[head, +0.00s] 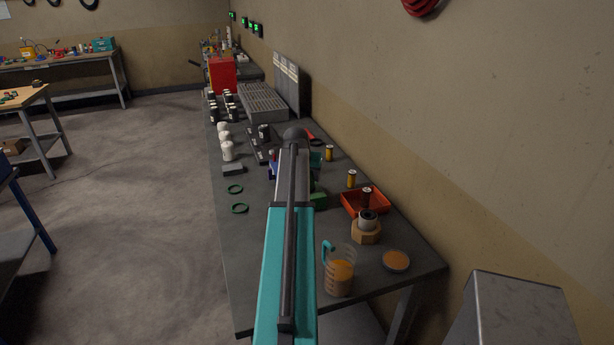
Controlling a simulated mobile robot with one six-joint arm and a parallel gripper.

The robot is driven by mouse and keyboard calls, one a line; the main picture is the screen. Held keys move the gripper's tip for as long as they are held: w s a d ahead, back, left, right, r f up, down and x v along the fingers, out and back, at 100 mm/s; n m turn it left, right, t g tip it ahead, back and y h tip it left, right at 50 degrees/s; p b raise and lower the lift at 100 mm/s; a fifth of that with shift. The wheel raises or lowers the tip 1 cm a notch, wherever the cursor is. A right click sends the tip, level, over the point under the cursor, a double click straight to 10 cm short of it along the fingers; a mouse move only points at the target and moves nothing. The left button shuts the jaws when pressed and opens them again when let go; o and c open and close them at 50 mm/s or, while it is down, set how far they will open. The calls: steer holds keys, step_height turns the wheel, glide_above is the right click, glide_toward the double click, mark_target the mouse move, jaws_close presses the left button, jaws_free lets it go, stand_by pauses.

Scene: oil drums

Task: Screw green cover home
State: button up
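Two flat green rings lie on the grey workbench (262,299), left of my arm; the farther green ring (235,188) and the nearer green ring (239,208) are apart. A green piece (318,200) shows just right of my arm, partly hidden by it. I cannot tell which of these, if any, is the green cover. My teal and grey arm reaches forward over the bench and hides its middle. My gripper does not show; it may be hidden behind the arm.
An orange-red tray (378,203), a wooden block (366,233) with a pale ring-shaped part, a jug (339,273) of orange liquid and a round dish (396,260) stand right of my arm. White containers (227,150) stand farther left.

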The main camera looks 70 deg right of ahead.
steer(key=shift+m+g+b, duration=0.35)
steer(key=shift+m+g, duration=0.65)
steer(key=shift+m, duration=0.9)
steer(key=m+g+y+b, duration=0.1)
steer(key=m+g, duration=0.1)
steer(key=m, duration=0.2)
steer(key=shift+w+d, duration=0.1)
steer(key=shift+d, duration=0.05)
steer(key=shift+m+g+y+b, duration=0.4)
steer(key=shift+m+g, duration=0.2)
steer(key=shift+m, duration=0.5)
steer(key=m+g+y, duration=0.1)
steer(key=m, duration=0.1)
steer(key=shift+m+b, duration=0.3)
steer(key=shift+b, duration=0.05)
steer(key=m+y, duration=0.1)
steer(key=m, duration=0.1)
steer(key=shift+m+g+y+b, duration=0.3)
steer(key=shift+m+b, duration=0.1)
steer(key=shift+m+y, duration=0.3)
steer(key=shift+m, duration=0.2)
